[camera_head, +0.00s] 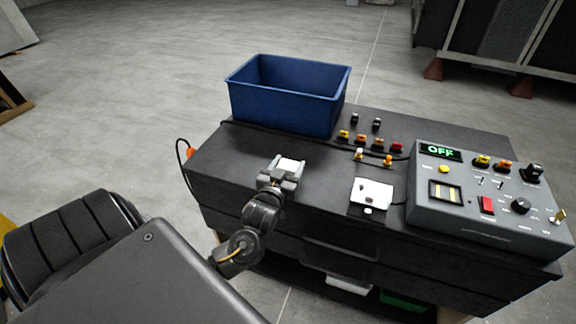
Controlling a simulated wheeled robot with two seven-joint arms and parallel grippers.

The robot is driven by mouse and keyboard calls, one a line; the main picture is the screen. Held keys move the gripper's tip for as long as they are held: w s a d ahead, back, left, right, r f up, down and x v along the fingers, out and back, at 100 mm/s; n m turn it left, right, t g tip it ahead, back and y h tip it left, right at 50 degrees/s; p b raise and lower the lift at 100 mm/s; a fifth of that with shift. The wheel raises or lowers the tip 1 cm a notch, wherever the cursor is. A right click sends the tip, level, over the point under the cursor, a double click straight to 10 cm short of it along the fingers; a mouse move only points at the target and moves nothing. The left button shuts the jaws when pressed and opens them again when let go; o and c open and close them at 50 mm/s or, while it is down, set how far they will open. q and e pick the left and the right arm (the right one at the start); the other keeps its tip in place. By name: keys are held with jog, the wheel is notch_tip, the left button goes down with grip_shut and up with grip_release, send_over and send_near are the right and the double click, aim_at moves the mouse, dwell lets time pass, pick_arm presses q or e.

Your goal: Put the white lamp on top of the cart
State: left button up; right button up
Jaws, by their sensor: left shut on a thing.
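The cart (225,167) is black-topped with drawers and stands in front of me. My left gripper (288,165) is over the left front part of the cart top. It is shut on a small pale white thing (288,163), which looks like the white lamp; the jaws hide most of it. Whether it touches the top cannot be told from this view. My right gripper is not in view.
A blue bin (287,108) stands at the back left of the cart. A grey control box (487,216) reading OFF stands at the right. Several small coloured lamps (378,144) and a white switch plate (372,193) lie between. Black cables cross the top.

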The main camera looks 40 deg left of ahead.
pick_arm(q)
jog(key=o, duration=1)
jog(key=shift+o, duration=0.2)
jog(key=shift+r, duration=0.1)
jog(key=shift+s+d, duration=0.1)
jog(key=shift+s, duration=0.2)
jog(key=b+v, duration=0.1)
jog(key=v, duration=1)
jog(key=shift+s+d, duration=0.1)
jog(key=shift+s, duration=0.05)
